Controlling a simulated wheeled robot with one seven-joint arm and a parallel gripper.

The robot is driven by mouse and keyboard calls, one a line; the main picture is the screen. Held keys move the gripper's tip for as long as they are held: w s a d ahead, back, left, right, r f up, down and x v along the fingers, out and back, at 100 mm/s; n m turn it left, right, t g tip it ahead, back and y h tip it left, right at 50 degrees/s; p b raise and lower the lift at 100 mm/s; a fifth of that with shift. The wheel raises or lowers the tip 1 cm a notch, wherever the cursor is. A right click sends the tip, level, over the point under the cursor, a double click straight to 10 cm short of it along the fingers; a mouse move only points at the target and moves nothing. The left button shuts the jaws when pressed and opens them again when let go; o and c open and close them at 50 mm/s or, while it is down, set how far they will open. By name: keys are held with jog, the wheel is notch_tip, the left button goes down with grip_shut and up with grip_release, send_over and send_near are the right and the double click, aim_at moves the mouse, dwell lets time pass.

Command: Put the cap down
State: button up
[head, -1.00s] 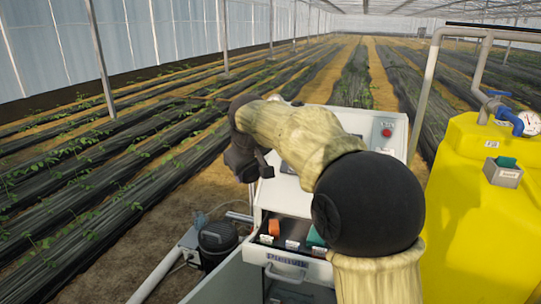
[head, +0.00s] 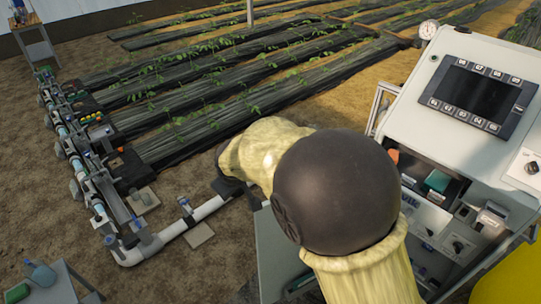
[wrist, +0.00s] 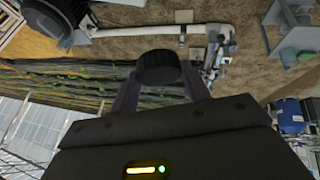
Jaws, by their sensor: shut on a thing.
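In the wrist view the black round cap (wrist: 158,66) is held between the two fingertips of my gripper (wrist: 160,80). My gripper is shut on it and holds it in the air, with floor and pipework behind. In the head view my arm's large dark joint and pale sleeve cover much of the centre. The dark wrist end shows at the left of the sleeve, and the cap and fingertips are hidden there.
A pipe manifold (head: 75,150) runs along the left.

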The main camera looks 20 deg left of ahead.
jog(key=s+a+f+b, duration=0.2)
jog(key=s+a+f, duration=0.2)
jog(key=s+f, duration=0.75)
jog(key=w+d+f+m, duration=0.2)
jog(key=d+f, duration=0.3)
jog(key=f, duration=0.2)
jog(key=w+d+f+m+h+p, duration=0.1)
jog(key=w+d+f+m+h, duration=0.15)
jog(key=w+d, duration=0.5)
jog(key=w+d+f+m+t+h+p, duration=0.1)
jog(key=w+d+f+m+p, duration=0.2)
jog(key=d, duration=0.7)
jog(key=w+d+f+m+h, duration=0.1)
jog(key=w+d+m+h, duration=0.15)
jog(key=w+d, duration=0.45)
jog(key=d+r+m+p, duration=0.1)
jog(key=d+m, duration=0.1)
jog(key=d, duration=1.2)
jog(key=w+d+r+m+h+p, duration=0.1)
jog(key=d+m, duration=0.2)
jog(key=d, duration=1)
jog(key=shift+w+d+r+g+h+p, duration=0.15)
jog(key=shift+w+d+g+h+p, duration=0.15)
jog(key=shift+d+g+p, duration=0.1)
